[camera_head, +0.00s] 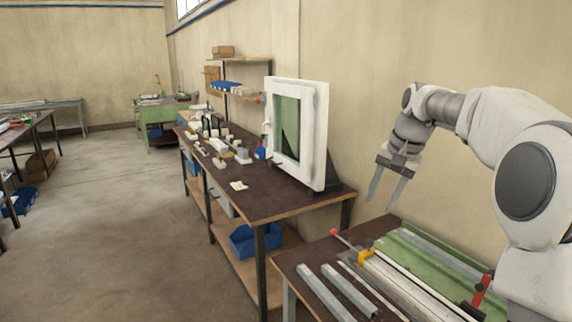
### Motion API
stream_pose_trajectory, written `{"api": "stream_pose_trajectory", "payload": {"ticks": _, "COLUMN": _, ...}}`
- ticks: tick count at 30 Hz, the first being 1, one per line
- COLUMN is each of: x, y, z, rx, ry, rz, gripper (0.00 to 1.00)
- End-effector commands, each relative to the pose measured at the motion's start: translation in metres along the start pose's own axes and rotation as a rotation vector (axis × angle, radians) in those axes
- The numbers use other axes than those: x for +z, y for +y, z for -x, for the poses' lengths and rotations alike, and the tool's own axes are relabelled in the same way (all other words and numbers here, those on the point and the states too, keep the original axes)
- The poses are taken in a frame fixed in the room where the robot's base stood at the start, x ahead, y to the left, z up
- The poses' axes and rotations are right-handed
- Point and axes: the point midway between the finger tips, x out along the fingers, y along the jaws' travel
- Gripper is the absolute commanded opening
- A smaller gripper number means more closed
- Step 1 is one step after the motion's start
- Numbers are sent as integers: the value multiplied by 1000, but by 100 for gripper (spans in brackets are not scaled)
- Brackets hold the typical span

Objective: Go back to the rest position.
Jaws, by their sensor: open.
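My arm comes in from the right side of the head view. My gripper (388,194) hangs at its end, pointing down. Its two long fingers are apart, with nothing between them. It is in the air above the far part of the clamp bench (291,262), in front of the beige wall. On the bench lie grey metal profiles (334,290), a green bed (440,262), a yellow clamp piece (366,257) and a red-tipped lever (345,239). A red handle (481,290) stands at the right. My arm hides part of the wall and the bench's right side.
A dark workbench (262,203) beyond carries a white window frame (316,140) standing upright and several small parts. A blue bin (250,241) sits on its lower shelf. A shelf (240,58) is on the wall behind. Open concrete floor (110,220) lies to the left.

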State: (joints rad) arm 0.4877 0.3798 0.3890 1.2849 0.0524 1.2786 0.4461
Motion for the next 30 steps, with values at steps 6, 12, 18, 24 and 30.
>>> {"api": "stream_pose_trajectory", "payload": {"ticks": 6, "x": 80, "y": -23, "z": 28, "rx": 71, "ry": 77, "rz": 182, "gripper": 48}}
{"api": "stream_pose_trajectory", "payload": {"ticks": 12, "x": 149, "y": -20, "z": 47, "rx": 107, "ry": 146, "rz": 325, "gripper": 48}}
{"api": "stream_pose_trajectory", "payload": {"ticks": 18, "x": 208, "y": 7, "z": 56, "rx": 121, "ry": 208, "rz": 444, "gripper": 48}}
{"api": "stream_pose_trajectory", "payload": {"ticks": 24, "x": 253, "y": 63, "z": 46, "rx": 118, "ry": 250, "rz": 526, "gripper": 48}}
{"api": "stream_pose_trajectory", "payload": {"ticks": 30, "x": 289, "y": 104, "z": 26, "rx": 95, "ry": 275, "rz": 596, "gripper": 48}}
